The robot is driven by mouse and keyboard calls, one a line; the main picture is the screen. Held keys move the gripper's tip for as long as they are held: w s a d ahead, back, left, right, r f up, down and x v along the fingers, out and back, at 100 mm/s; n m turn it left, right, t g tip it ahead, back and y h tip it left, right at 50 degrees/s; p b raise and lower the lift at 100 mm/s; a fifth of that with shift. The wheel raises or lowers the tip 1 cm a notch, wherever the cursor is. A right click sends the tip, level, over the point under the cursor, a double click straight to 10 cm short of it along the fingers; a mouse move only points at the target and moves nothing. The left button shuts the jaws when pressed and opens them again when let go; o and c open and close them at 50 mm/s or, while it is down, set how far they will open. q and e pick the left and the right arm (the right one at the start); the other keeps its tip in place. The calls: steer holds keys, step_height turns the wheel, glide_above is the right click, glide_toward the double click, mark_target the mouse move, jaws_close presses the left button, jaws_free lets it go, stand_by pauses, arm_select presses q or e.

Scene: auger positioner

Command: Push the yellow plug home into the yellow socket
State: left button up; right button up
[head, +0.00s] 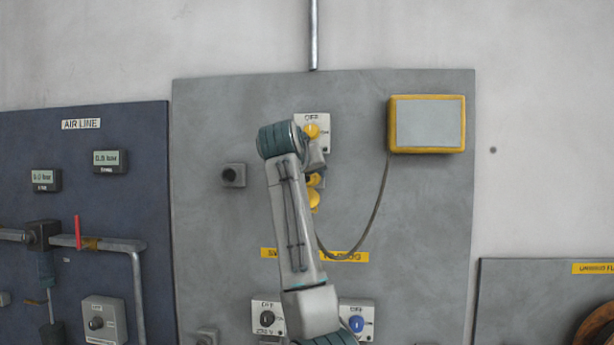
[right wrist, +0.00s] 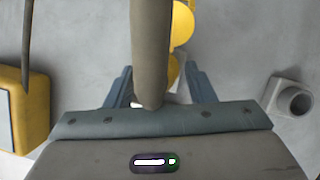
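My right gripper (right wrist: 160,75) is at the yellow fittings on the grey panel. In the right wrist view its fingers stand apart, on either side of a thick cable close to the camera (right wrist: 150,50). A yellow part (right wrist: 172,70) shows between the fingers, partly behind the cable; whether they touch it is hidden. Another yellow round part (right wrist: 182,20) shows beyond it. In the head view my right wrist partly covers yellow parts (head: 314,199) below a yellow knob (head: 311,131). I cannot tell plug from socket, or how deep the plug sits. My left gripper is out of view.
A grey cable (head: 378,205) loops from the yellow-framed box (head: 427,98) to the yellow parts. A grey fitting (head: 233,175) sits left of my arm. A blue knob (head: 356,324) and a black knob (head: 267,319) are low on the panel.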

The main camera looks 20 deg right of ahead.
steer(key=shift+s+a+r+b, duration=0.1)
steer(key=shift+s+a+b, duration=0.25)
steer(key=shift+s+b, duration=0.15)
steer(key=b+v, duration=0.4)
steer(key=v, duration=0.5)
steer(key=shift+s+a+r, duration=0.15)
steer(key=shift+a+r, duration=0.1)
steer(key=shift+f, duration=0.1)
